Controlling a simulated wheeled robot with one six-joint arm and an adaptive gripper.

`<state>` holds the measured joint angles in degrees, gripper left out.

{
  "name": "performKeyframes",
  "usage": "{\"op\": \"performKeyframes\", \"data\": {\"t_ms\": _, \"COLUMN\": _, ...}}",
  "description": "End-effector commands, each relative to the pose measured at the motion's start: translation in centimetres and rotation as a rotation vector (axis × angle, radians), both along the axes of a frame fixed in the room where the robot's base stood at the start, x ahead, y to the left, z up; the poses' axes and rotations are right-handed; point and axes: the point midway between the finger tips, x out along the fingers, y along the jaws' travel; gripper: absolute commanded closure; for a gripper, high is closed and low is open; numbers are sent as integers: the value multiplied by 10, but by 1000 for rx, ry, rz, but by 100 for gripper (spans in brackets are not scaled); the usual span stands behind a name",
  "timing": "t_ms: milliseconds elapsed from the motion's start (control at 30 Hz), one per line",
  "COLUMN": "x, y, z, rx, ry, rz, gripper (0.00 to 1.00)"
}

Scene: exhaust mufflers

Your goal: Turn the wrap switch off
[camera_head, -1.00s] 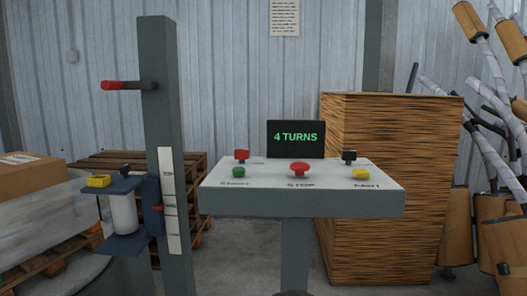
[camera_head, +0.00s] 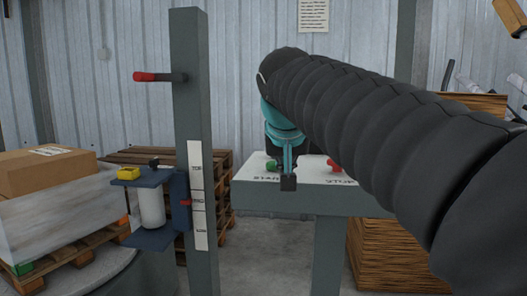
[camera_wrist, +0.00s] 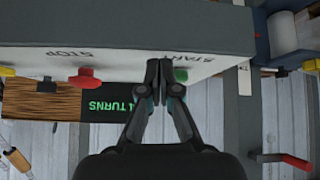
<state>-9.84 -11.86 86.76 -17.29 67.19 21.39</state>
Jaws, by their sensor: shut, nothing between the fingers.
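My gripper (camera_head: 288,182) is shut and empty, pointing down at the front edge of the control panel (camera_head: 330,200). In the wrist view its fingertips (camera_wrist: 158,68) lie between the green START button (camera_wrist: 181,75) and the red STOP button (camera_wrist: 83,78), closer to START. In the head view, the green button (camera_head: 271,166) is just left of the fingers and the red button (camera_head: 334,165) is to their right. The small red-capped switch behind START is hidden now. A black-topped switch (camera_wrist: 47,86) shows beyond STOP. I cannot read which switch is labelled wrap.
A grey mast (camera_head: 193,100) with a red-tipped lever (camera_head: 158,77) stands left of the panel. It carries a film carriage (camera_head: 150,205). A wrapped pallet load (camera_head: 60,215) is at the left. The display (camera_wrist: 110,108) stands behind the buttons.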

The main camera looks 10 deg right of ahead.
Motion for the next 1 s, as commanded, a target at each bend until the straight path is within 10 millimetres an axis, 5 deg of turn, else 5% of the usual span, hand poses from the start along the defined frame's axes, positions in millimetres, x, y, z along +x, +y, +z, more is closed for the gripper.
{"op": "performKeyframes", "data": {"t_ms": 200, "x": 49, "y": 14, "z": 48, "rx": 8, "ry": -82, "rz": -73, "gripper": 100}}
{"op": "performKeyframes", "data": {"t_ms": 433, "x": 68, "y": 20, "z": 68, "rx": 18, "ry": -121, "rz": -111, "gripper": 100}}
{"op": "performKeyframes", "data": {"t_ms": 1000, "x": 129, "y": -1, "z": 10, "rx": 17, "ry": -121, "rz": -115, "gripper": 100}}
